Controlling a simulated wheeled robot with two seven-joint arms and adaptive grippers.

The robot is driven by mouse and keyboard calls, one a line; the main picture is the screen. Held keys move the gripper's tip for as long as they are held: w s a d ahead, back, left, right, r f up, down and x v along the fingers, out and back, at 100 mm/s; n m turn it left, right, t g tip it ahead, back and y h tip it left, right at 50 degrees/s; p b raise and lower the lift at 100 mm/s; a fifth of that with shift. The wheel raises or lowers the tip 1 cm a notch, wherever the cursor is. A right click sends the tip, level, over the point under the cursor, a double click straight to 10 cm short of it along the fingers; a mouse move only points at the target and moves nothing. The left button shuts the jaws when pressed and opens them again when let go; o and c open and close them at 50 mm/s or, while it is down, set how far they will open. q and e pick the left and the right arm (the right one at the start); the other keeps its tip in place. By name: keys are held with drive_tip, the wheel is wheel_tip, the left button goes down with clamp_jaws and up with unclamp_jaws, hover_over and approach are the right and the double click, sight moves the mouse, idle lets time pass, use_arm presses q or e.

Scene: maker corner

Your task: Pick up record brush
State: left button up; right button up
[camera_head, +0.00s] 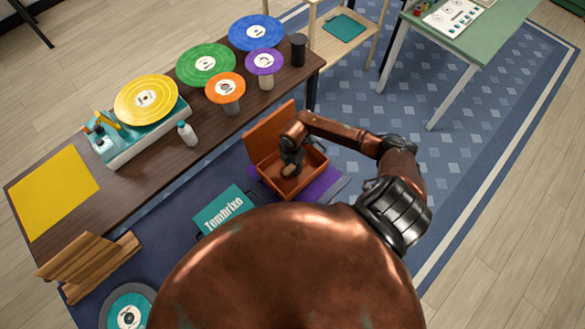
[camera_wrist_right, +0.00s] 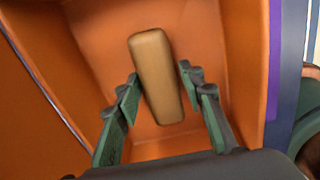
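The record brush (camera_wrist_right: 157,75) is a tan, rounded wooden block lying inside an orange box in the right wrist view. In the head view only a small tan part of it (camera_head: 289,170) shows below my right gripper (camera_head: 291,161). In the wrist view my right gripper (camera_wrist_right: 160,82) is open, with one dark green finger on each side of the brush. The fingers look close to its sides, with no clear grip. My left gripper is not in view.
The orange box (camera_head: 313,157) stands with its lid (camera_head: 268,131) raised. The dark wooden table (camera_head: 150,182) beside it holds colored records, a turntable (camera_head: 145,133) and a white bottle (camera_head: 187,134). A teal "Tombrixo" sleeve (camera_head: 222,209) lies nearby. Box walls surround the brush closely.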

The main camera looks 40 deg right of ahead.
drive_tip(key=c, duration=0.8)
drive_tip(key=shift+r, duration=0.15)
drive_tip(key=shift+c, duration=0.2)
drive_tip(key=shift+r, duration=0.2)
wheel_tip(320, 180, up, 2)
drive_tip(key=shift+w+r, duration=0.1)
drive_tip(key=shift+r, duration=0.05)
drive_tip(key=a+r, duration=0.4)
drive_tip(key=r, duration=0.1)
drive_tip(key=shift+a+r, duration=0.2)
drive_tip(key=shift+a, duration=0.05)
drive_tip(key=s+a+r+b, duration=0.1)
drive_tip(key=a+r, duration=0.3)
drive_tip(key=a, duration=0.5)
drive_tip(key=shift+s+a+r, duration=0.15)
drive_tip(key=shift+a+r, duration=0.1)
drive_tip(key=shift+r, duration=0.1)
